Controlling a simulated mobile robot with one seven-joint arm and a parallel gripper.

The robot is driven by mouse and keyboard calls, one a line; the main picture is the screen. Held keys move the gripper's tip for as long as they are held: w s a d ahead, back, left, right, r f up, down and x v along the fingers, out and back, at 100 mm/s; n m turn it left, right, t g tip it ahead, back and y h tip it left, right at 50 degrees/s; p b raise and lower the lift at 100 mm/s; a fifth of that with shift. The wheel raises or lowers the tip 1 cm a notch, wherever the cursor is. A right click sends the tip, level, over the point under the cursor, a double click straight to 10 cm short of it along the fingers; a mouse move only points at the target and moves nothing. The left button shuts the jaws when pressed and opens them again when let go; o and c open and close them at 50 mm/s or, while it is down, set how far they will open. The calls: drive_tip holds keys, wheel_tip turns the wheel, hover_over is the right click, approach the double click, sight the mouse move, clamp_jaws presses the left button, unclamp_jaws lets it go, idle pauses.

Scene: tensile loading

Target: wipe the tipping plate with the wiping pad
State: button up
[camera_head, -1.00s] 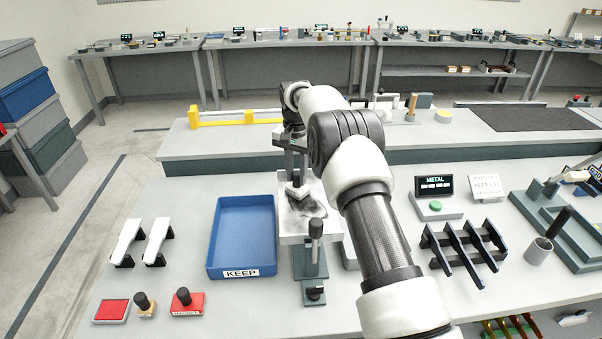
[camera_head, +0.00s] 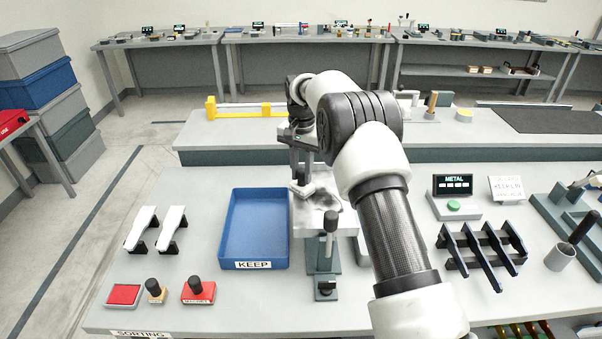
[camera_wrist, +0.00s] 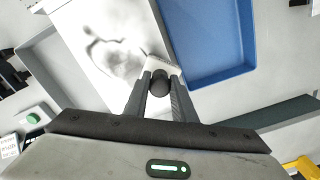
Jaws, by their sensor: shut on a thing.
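The tipping plate (camera_head: 325,217) is a pale metal plate beside the blue bin, with dark grey smudges on it. In the wrist view the plate (camera_wrist: 97,30) fills the upper middle and shows a looping dark smear. My gripper (camera_wrist: 160,92) is shut on the dark round knob of the wiping pad (camera_wrist: 163,66), a white block. In the head view the gripper (camera_head: 304,172) is over the far left part of the plate, with the pad (camera_head: 301,188) below it. The pad appears to be at the plate's surface, but I cannot tell if it touches.
The blue KEEP bin (camera_head: 228,257) stands close to the plate's left. A dark rack (camera_head: 482,250) and the METAL display (camera_head: 453,186) stand to the right. Stamps (camera_head: 197,290) lie front left.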

drive_tip(key=shift+d+f, duration=0.1)
drive_tip(key=shift+d, duration=2.85)
drive_tip(key=shift+d+r+p, duration=0.2)
drive_tip(key=shift+d+p, duration=0.15)
drive_tip(key=shift+d, duration=2.65)
drive_tip(key=shift+s+f+b, duration=0.2)
drive_tip(key=shift+s+b, duration=0.15)
drive_tip(key=shift+b, duration=0.15)
drive_tip(key=shift+s+a+b, duration=0.1)
drive_tip(key=shift+s+b, duration=0.3)
drive_tip(key=shift+s, duration=0.4)
drive_tip(key=shift+a+r+p, duration=0.15)
drive_tip(key=shift+a+p, duration=0.5)
drive_tip(key=shift+a, duration=3.05)
drive_tip(key=shift+a+p, duration=0.35)
drive_tip(key=shift+a, duration=1.9)
drive_tip(key=shift+s+f+b, duration=0.25)
drive_tip(key=shift+s+b, duration=0.15)
drive_tip(key=shift+s, duration=0.05)
drive_tip(key=shift+s+r, duration=0.15)
drive_tip(key=shift+s, duration=0.55)
drive_tip(key=shift+d, duration=6.05)
drive_tip(key=shift+s+b, duration=0.8)
drive_tip(key=shift+s, duration=0.35)
drive_tip(key=shift+a+p, duration=0.3)
drive_tip(key=shift+a, duration=1.9)
